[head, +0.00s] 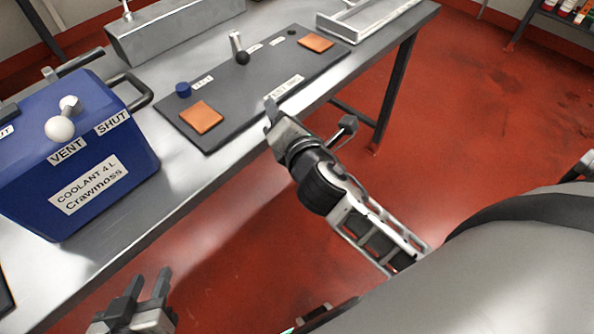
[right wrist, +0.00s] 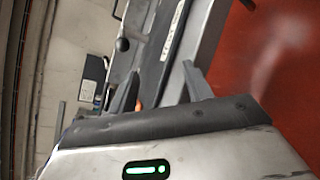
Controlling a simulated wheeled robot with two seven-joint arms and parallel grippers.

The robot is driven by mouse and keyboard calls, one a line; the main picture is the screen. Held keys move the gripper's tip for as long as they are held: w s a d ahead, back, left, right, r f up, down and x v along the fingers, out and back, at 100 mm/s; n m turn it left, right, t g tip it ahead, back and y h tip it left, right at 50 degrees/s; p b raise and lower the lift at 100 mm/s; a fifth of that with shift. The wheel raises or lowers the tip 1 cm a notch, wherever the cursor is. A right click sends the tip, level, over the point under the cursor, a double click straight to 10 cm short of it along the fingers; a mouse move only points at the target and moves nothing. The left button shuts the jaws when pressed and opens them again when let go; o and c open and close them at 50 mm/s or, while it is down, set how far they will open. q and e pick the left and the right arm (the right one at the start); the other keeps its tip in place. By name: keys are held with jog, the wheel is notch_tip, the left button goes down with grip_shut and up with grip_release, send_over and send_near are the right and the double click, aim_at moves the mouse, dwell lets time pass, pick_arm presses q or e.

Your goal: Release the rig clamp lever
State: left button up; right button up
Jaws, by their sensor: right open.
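The dark rig plate (head: 232,100) lies on the steel bench, with two orange pads and small labels. My right gripper (head: 272,112) is at the plate's front edge, apart from the lever. Its fingers stand apart and empty in the right wrist view (right wrist: 158,92). My left gripper (head: 143,290) is open and empty, low in front of the bench.
A blue coolant box (head: 75,160) with a white-knobbed valve handle and black carry handles stands left of the plate. A blue cap (head: 183,89) sits on the plate. A grey metal box (head: 175,28) and a pale tray (head: 372,18) are behind.

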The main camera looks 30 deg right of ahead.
jog(key=s+a+f+m+g+y, duration=0.1)
jog(key=s+f+m+g+y, duration=0.1)
jog(key=s+f+m, duration=0.5)
jog(key=shift+s+a+f+m+g+p, duration=0.4)
jog(key=shift+m+g, duration=0.5)
jog(key=shift+m, duration=1.3)
jog(key=shift+d+r, duration=0.1)
jog(key=shift+r, duration=0.05)
